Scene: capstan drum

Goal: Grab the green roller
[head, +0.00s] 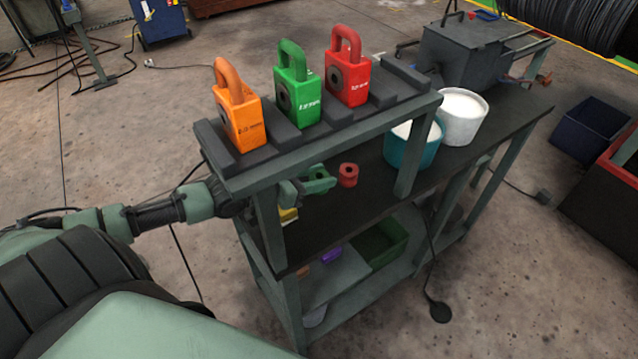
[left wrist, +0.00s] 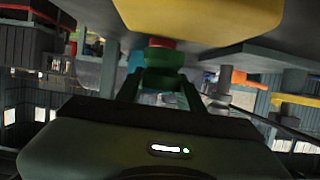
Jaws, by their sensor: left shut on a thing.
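The green roller (head: 319,178) is under the raised rack, above or at the dark middle shelf. My left gripper (head: 303,187) reaches in from the left beneath the rack and is shut on it. In the left wrist view, the green roller (left wrist: 164,79) sits between the two fingers of the left gripper (left wrist: 162,88). Whether it touches the shelf, I cannot tell. A red roller (head: 348,174) stands just beyond it and also shows behind it in the left wrist view (left wrist: 161,43). My right gripper is not in view.
A yellow part (head: 288,215) is close beside my left gripper and looms large in the left wrist view (left wrist: 200,18). The rack (head: 330,138) above carries orange, green and red padlock-like blocks. Teal (head: 412,150) and white (head: 462,120) buckets stand to the right.

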